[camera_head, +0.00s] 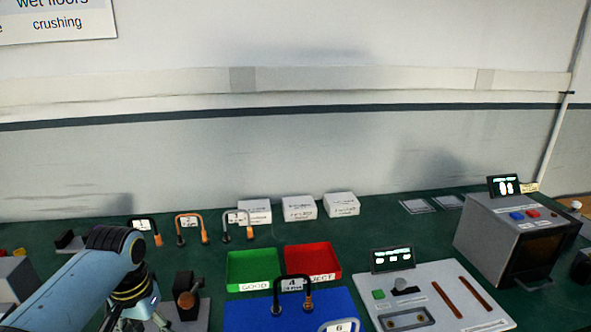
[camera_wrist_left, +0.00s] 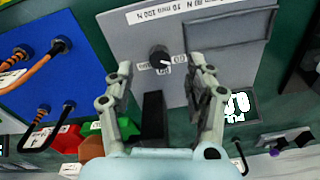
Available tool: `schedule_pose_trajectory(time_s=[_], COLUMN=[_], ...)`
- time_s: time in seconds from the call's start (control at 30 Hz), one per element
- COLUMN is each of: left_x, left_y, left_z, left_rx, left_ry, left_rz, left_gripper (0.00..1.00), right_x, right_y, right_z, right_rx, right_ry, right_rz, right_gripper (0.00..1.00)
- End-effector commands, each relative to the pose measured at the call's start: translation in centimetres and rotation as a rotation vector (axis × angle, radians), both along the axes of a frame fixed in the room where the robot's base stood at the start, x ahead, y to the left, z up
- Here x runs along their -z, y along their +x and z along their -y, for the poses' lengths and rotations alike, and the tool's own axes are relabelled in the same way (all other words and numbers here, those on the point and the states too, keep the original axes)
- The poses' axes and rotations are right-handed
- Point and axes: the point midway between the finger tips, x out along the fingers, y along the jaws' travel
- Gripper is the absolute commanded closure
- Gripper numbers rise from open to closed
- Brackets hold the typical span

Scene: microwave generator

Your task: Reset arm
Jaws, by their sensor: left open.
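My left arm (camera_head: 80,280) comes in from the lower left in the head view. Its gripper (camera_head: 135,318) points down near the bottom edge, partly hidden by the wrist and cut off by the frame. In the left wrist view the left gripper (camera_wrist_left: 165,72) has its two fingers spread apart with nothing held between them. A grey panel with a black knob (camera_wrist_left: 158,57) lies beyond the fingertips, and a dark upright bar (camera_wrist_left: 153,118) shows between the fingers. I cannot tell how far the fingertips are from the panel. My right gripper is not in view.
A green GOOD bin (camera_head: 251,271) and a red REJECT bin (camera_head: 313,260) stand mid-table behind a blue mat (camera_head: 250,318). A light panel (camera_head: 445,290) and a grey oven-like box (camera_head: 515,235) stand at right. A small dark fixture (camera_head: 186,296) is close right of the gripper.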

Motion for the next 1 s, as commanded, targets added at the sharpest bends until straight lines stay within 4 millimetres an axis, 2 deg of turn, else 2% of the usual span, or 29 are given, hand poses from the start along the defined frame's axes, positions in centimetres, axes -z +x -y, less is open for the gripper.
schedule_pose_trajectory(time_s=[0.03,0.07,0.2,0.3,0.4,0.6,0.9,0.93,1.0], left_x=[0.1,-0.1,-2.3,-4.3,-6.2,-9.7,-14.4,-14.1,-11.7], left_y=[-2.1,-3.2,-9.2,-12.6,-15.2,-19.1,-23.4,-23.5,-22.9], left_z=[0.2,0.3,1.0,1.5,1.9,2.5,3.1,3.1,3.0], left_rx=[0.007,0.012,0.034,0.042,0.048,0.056,0.061,0.061,0.059], left_ry=[0.009,0.015,0.042,0.051,0.059,0.064,0.067,0.067,0.067], left_rz=[0.015,0.029,0.103,0.144,0.176,0.225,0.28,0.281,0.272], left_gripper=[0.45,0.45,0.45,0.45,0.45,0.45,0.45,0.45,0.45], right_x=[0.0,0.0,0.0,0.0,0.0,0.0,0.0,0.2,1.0], right_y=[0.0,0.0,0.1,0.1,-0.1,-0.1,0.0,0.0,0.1], right_z=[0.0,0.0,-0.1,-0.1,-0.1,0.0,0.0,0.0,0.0], right_rx=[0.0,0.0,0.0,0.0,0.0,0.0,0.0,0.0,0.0], right_ry=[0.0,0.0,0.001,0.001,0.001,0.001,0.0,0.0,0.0], right_rz=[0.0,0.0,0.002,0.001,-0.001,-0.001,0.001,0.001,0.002], right_gripper=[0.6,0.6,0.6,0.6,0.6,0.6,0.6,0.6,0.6])
